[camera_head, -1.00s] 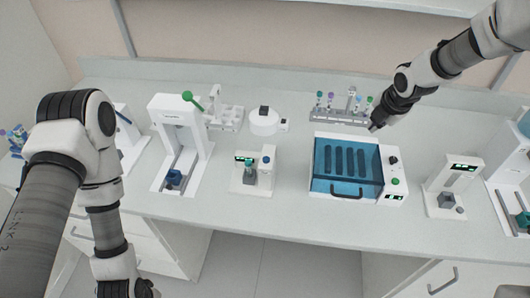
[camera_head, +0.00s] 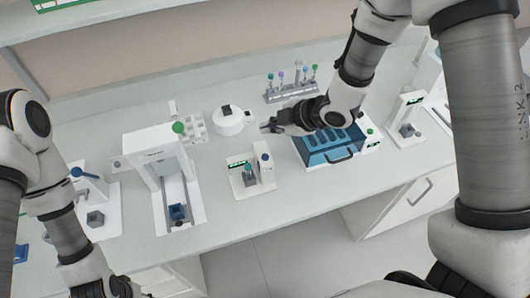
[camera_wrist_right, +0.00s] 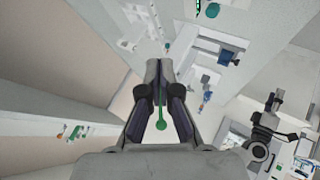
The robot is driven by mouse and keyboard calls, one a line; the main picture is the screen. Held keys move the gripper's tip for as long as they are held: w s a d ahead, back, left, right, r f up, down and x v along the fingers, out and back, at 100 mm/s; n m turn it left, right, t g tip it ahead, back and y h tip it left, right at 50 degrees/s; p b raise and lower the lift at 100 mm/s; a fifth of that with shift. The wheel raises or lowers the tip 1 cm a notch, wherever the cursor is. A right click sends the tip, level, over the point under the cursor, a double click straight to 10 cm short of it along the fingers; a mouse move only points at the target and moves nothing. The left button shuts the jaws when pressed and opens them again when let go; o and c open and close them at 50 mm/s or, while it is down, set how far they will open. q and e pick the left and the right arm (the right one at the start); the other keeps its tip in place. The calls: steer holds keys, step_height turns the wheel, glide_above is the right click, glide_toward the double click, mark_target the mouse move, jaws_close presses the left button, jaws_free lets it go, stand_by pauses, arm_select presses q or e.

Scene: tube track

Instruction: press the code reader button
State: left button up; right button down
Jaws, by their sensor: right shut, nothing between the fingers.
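A small white device (camera_head: 243,183) with a green display stands at the front middle of the bench, and I take it for the code reader. A blue button (camera_head: 265,157) tops its right-hand post. A tube with a green cap (camera_head: 249,169) stands in its holder. My right gripper (camera_head: 266,127) is shut and empty, above the bench behind the device and apart from the button. Its closed fingers also show in the right wrist view (camera_wrist_right: 159,65). My left gripper (camera_head: 125,289) is mostly cut off at the bottom edge, so its jaws cannot be made out.
A blue-lidded box (camera_head: 328,147) stands right of the device, partly under my right arm. A tube rack (camera_head: 291,92) and a round white device (camera_head: 231,123) are behind. A tall white press-like device (camera_head: 157,150) with a green knob stands left. Bare bench lies in front.

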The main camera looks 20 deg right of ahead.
mark_target(267, 157)
steer(key=f+b, duration=0.1)
steer(key=f, duration=0.1)
steer(key=f+b, duration=0.2)
steer(key=f, duration=0.1)
steer(key=f+b, duration=0.2)
steer(key=f, duration=0.1)
steer(key=shift+w+a, duration=0.1)
steer(key=shift+a, duration=0.15)
steer(key=shift+a+f+b, duration=0.15)
steer(key=shift+f+b, duration=0.3)
arm_select(q)
step_height(267, 157, down, 6)
steer(key=shift+a, duration=0.25)
steer(key=shift+f, duration=0.1)
steer(key=shift+w+f+b, duration=0.1)
steer(key=shift+f+b, duration=0.2)
steer(key=shift+b, duration=0.05)
arm_select(e)
steer(key=shift+f, duration=0.4)
